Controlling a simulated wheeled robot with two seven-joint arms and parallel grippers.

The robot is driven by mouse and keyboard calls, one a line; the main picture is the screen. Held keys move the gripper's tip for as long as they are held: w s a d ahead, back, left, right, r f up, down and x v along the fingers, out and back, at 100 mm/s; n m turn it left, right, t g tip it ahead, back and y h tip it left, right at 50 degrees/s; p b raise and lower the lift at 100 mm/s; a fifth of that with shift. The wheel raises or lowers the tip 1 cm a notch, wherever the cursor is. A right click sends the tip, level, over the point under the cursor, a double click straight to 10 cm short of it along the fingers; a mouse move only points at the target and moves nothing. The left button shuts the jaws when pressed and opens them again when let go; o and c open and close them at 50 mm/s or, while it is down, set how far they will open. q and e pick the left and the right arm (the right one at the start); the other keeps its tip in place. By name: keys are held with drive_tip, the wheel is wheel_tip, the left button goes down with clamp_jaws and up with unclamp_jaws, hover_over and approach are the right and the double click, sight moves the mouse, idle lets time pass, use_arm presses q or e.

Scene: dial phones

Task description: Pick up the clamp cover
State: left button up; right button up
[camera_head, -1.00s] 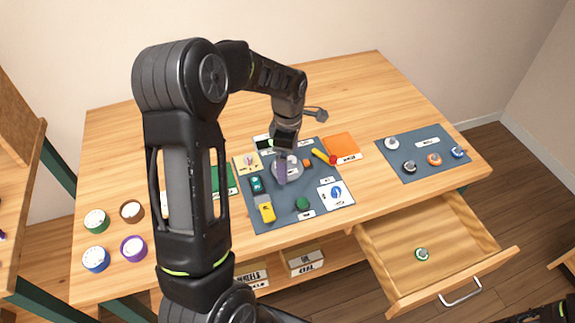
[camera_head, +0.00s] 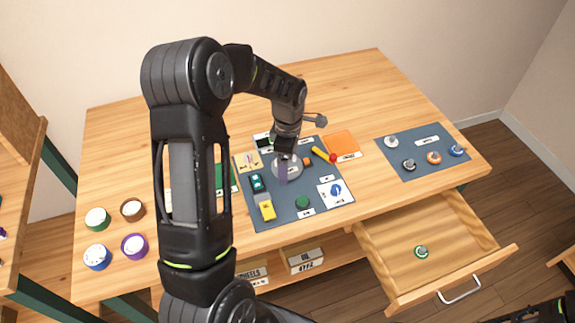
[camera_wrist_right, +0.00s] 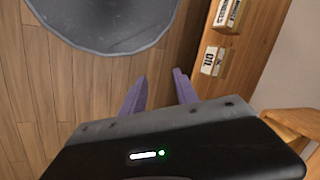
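My left arm reaches over the blue-grey mat (camera_head: 258,217) in the head view. My left gripper (camera_head: 283,174) points down at a round, pale grey disc-like piece (camera_head: 294,168) near the middle of the mat. This piece may be the clamp cover, but I cannot tell for sure. The purple finger overlaps it in the picture. I cannot tell whether it touches it or how wide the fingers are. My right gripper (camera_wrist_right: 159,76) shows in the right wrist view with its two purple fingers apart and nothing between them, over the floor.
Around the disc lie a yellow item (camera_head: 267,211), a green knob (camera_head: 302,202) and a yellow-red tool (camera_head: 324,155). A second mat (camera_head: 435,167) with several round pieces lies right. An open drawer (camera_head: 455,239) juts out at front right. Several coloured jars stand at left.

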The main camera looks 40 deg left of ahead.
use_arm(q)
drive_tip(key=c, duration=1)
drive_tip(key=shift+o, duration=0.2)
drive_tip(key=shift+r, duration=0.15)
wheel_tip(320, 180, up, 10)
drive_tip(key=b, duration=0.1)
